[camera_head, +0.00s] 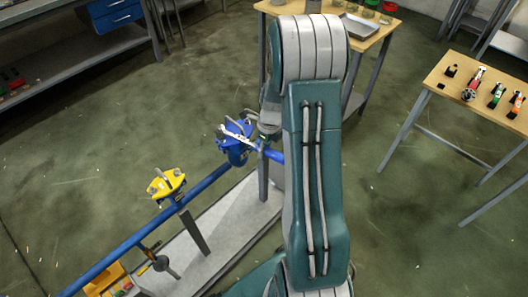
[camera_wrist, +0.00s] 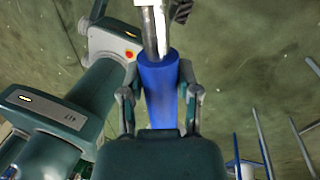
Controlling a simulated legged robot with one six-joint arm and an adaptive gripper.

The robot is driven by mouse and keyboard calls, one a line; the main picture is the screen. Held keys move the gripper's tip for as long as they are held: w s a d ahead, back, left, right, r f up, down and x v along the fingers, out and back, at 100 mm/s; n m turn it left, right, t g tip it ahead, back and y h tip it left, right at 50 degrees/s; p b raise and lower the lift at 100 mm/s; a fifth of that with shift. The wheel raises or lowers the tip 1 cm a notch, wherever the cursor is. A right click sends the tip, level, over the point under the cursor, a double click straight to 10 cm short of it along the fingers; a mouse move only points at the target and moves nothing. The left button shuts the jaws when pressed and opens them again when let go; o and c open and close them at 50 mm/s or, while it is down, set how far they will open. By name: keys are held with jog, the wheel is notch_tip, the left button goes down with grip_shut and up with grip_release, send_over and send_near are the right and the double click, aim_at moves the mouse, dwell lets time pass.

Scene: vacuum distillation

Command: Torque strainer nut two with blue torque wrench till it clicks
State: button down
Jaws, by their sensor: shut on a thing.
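In the wrist view my gripper (camera_wrist: 160,98) is shut around the blue handle (camera_wrist: 158,75) of the torque wrench, one finger on each side. The wrench's metal shaft (camera_wrist: 150,30) runs up out of the top of that view, so its head is not seen there. In the head view a blue strainer body (camera_head: 237,150) with metal parts on top (camera_head: 236,132) stands on the pipe line, just left of my arm. My arm hides much of the area around my gripper. The strainer nuts are too small to tell apart, and I cannot tell whether the wrench touches one.
A blue pipe (camera_head: 140,235) runs from lower left toward the strainer, with a yellow fitting (camera_head: 167,183) on it. A grey base (camera_head: 215,240) lies below. A wooden table (camera_head: 440,80) with several tools stands right; another table (camera_head: 375,38) stands behind. Open floor lies left.

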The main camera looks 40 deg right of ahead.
jog(key=shift+a+v, duration=0.2)
jog(key=shift+v, duration=0.85)
jog(key=shift+a+v, duration=0.25)
jog(key=shift+v, duration=0.75)
jog(key=shift+a+v, duration=0.2)
jog(key=shift+v, duration=0.85)
jog(key=shift+s+r, duration=0.1)
